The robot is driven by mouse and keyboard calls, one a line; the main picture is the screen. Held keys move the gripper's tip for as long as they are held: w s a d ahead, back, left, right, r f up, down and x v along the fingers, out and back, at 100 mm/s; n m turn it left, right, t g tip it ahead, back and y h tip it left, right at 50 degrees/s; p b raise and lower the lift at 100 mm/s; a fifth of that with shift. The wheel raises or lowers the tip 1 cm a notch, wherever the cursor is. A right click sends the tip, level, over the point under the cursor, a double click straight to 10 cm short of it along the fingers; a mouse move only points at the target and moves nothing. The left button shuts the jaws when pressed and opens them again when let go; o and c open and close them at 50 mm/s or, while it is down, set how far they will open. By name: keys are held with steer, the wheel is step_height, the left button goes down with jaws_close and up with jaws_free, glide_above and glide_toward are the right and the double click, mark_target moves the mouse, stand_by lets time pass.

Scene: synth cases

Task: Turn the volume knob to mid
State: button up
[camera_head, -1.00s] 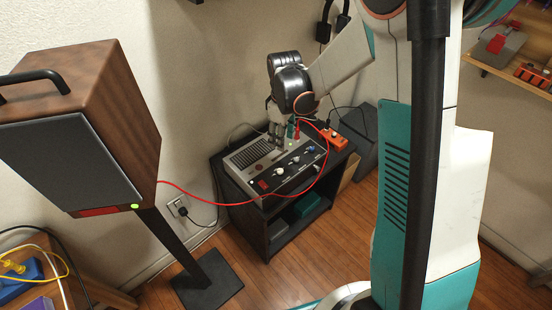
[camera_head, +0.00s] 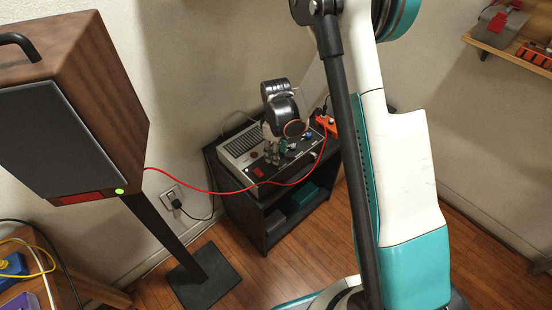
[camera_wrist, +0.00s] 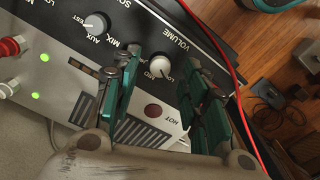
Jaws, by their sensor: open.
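The volume knob (camera_wrist: 161,67) is a round pale knob on the dark panel of the amplifier (camera_head: 239,149). In the wrist view it shows beyond and between the fingertips, beside the printed words VOLUME, LO and MID. Its pointer seems to face the LO side, but this is hard to read. My gripper (camera_wrist: 160,77) is open, with a teal-padded finger on each side of the knob. I cannot tell whether either finger touches it. In the head view, my gripper (camera_head: 278,152) is low over the panel and hides part of it.
An AUX knob (camera_wrist: 95,24) sits beside the volume knob. Red and white plugs (camera_wrist: 10,46) stand at the panel's edge. A red cable (camera_head: 215,192) crosses the amplifier's front to the speaker (camera_head: 75,110). An orange box (camera_head: 327,124) sits at the back right.

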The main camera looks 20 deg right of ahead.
steer(key=shift+f, duration=1.05)
jaws_close()
steer(key=shift+m, duration=0.4)
steer(key=m, duration=0.5)
steer(key=shift+m, duration=0.3)
steer(key=m, duration=0.5)
steer(key=shift+m, duration=0.4)
